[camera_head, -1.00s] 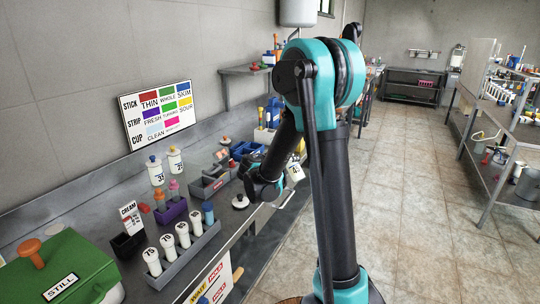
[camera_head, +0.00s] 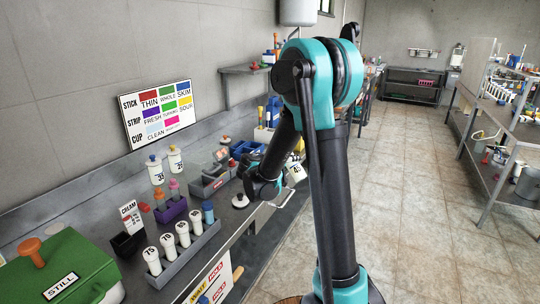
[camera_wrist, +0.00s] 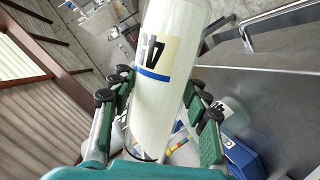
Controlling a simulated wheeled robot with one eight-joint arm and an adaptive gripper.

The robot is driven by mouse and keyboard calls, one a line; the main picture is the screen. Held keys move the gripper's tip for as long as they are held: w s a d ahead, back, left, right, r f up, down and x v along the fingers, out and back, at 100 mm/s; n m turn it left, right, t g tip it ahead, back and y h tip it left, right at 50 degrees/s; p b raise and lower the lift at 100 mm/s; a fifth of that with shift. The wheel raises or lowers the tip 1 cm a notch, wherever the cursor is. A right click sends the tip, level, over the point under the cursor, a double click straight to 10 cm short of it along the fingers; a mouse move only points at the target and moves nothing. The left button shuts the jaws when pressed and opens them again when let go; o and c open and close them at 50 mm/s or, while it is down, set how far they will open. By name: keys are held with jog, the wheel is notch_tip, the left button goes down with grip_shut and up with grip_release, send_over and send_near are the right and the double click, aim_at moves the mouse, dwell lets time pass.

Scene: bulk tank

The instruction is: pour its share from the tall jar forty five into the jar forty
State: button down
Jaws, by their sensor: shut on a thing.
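My gripper (camera_head: 284,182) is shut on a tall white jar (camera_head: 296,171), held off the bench beside its front edge, partly behind my arm. In the wrist view the jar (camera_wrist: 168,75) lies between the green-backed fingers, with a blue band and a label that looks like 45. Its mouth and contents are hidden. Several white numbered jars stand upright in a grey rack (camera_head: 187,256) on the bench; I read 75 and 70, the others are unclear. I cannot tell which jar is forty.
Two white bottles (camera_head: 156,171) with dark labels stand at the back by the colour chart (camera_head: 159,115). A purple holder (camera_head: 171,212), a grey box (camera_head: 209,184) and a round white lid (camera_head: 240,201) are on the bench. A green STILL box (camera_head: 62,275) is at the near left. The floor at right is open.

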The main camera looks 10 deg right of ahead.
jog(key=shift+s+d+f+n+g+p, duration=0.2)
jog(key=shift+s+n+g+p, duration=0.1)
jog(key=shift+n+p, duration=0.1)
dwell(0.6)
jog(key=shift+s+d+r+n+g+h, duration=0.1)
jog(key=shift+s+r+n+g+h, duration=0.1)
jog(key=shift+r+n+g+h, duration=0.3)
dwell(0.8)
jog(key=shift+s+d+r+n+p, duration=0.1)
jog(key=shift+r+n+p, duration=0.3)
jog(key=shift+r+n, duration=0.35)
dwell(0.7)
jog(key=shift+w+a+r+n+g+p, duration=0.1)
jog(key=shift+w+r+n+g+p, duration=0.15)
jog(key=shift+r, duration=0.25)
jog(key=shift+w+a+r+n+g+p, duration=0.1)
jog(key=shift+r+n, duration=0.2)
jog(key=shift+r, duration=0.15)
dwell(1.6)
